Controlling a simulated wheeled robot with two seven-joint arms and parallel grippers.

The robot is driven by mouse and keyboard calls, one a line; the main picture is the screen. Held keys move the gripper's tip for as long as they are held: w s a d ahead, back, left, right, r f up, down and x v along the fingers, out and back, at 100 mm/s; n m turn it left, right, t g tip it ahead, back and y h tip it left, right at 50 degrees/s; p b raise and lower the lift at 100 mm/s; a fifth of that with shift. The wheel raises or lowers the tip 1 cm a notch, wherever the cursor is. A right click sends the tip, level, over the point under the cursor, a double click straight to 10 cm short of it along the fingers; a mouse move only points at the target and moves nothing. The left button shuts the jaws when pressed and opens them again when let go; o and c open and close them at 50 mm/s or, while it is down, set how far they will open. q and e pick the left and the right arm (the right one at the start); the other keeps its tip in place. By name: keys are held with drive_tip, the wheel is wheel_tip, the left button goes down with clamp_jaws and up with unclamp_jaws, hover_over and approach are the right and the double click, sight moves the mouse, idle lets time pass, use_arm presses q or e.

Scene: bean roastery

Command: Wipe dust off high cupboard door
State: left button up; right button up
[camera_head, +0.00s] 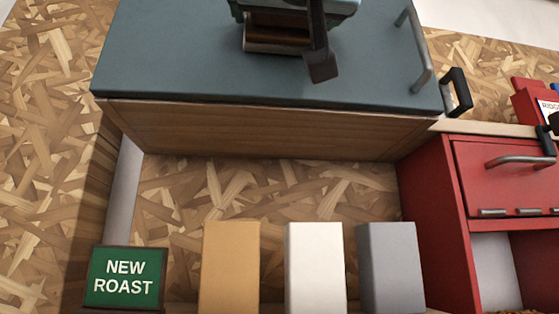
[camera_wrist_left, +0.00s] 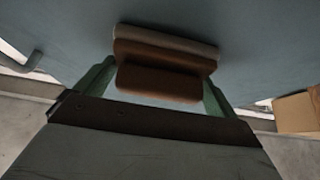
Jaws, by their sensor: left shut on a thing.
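The blue-grey cupboard door (camera_head: 170,50) fills the upper middle of the head view, above a wooden cupboard underside. A metal bar handle (camera_head: 418,50) is on its right part. My left gripper (camera_head: 290,15) is at the top edge of the head view, in front of the door. It is shut on a brown wiping block (camera_head: 272,40) with a paler pad edge. In the left wrist view the block (camera_wrist_left: 160,80) sits between the fingers, its pad side facing the door and seemingly against it. I cannot make out dust on the door. My right gripper is out of view.
Below the cupboard stand a tan block (camera_head: 231,265), a white block (camera_head: 314,265) and a grey block (camera_head: 390,265), beside a green "NEW ROAST" sign (camera_head: 124,277). A red cabinet (camera_head: 440,220) stands at the right. A black loop (camera_head: 457,92) protrudes by the door's right edge.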

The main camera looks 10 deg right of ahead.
sight(250, 15)
use_arm(q)
drive_tip(key=shift+a+b, duration=0.4)
drive_tip(key=shift+a, duration=0.7)
drive_tip(key=shift+a+b, duration=0.35)
drive_tip(key=shift+a, duration=0.8)
drive_tip(key=shift+s, duration=0.1)
drive_tip(key=shift+s+d, duration=0.1)
drive_tip(key=shift+s, duration=0.15)
drive_tip(key=s, duration=0.5)
drive_tip(key=shift+s+b, duration=0.1)
drive_tip(key=shift+b, duration=0.25)
drive_tip(key=shift+s, duration=0.1)
